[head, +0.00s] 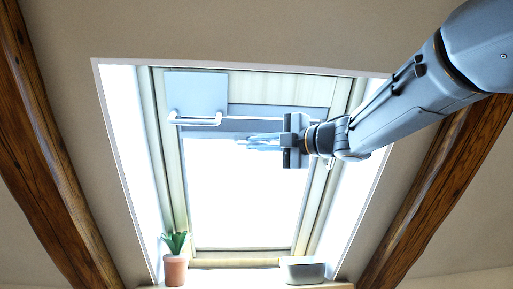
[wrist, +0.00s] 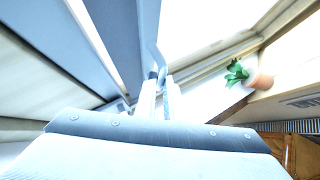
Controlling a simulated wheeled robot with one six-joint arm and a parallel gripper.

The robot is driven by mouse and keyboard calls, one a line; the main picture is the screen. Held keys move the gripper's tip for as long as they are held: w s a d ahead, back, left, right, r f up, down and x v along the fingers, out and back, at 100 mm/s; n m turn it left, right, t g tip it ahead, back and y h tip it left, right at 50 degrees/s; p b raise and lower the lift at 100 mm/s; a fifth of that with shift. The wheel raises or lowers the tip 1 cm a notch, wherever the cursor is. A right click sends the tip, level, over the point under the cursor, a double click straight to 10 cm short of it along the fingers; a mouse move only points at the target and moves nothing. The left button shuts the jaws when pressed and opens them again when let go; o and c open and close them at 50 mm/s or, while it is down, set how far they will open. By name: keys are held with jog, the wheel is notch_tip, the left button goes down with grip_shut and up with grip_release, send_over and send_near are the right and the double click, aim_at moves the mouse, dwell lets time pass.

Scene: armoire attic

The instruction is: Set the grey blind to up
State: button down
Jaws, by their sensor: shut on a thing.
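The grey blind (head: 228,124) is a blue-grey band across the top of a bright skylight, with the glass below it uncovered. My gripper (head: 242,141) reaches in from the right and lies at the blind's lower edge, its fingers pointing left. In the wrist view the blind (wrist: 117,35) runs down towards my gripper (wrist: 158,82). The fingers are shut on a thin part at the blind's lower edge. The exact contact is small and partly hidden by the fingers.
A potted plant (head: 175,262) and a grey bin (head: 303,270) stand on the sill below. Wooden beams (head: 42,145) flank the window.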

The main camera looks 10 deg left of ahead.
jog(key=c, duration=1.8)
grip_release()
jog(key=shift+c, duration=0.2)
jog(key=shift+d, duration=0.1)
jog(key=b+v, duration=0.3)
jog(key=v, duration=0.4)
jog(key=shift+s+d, duration=0.2)
jog(key=shift+d, duration=0.1)
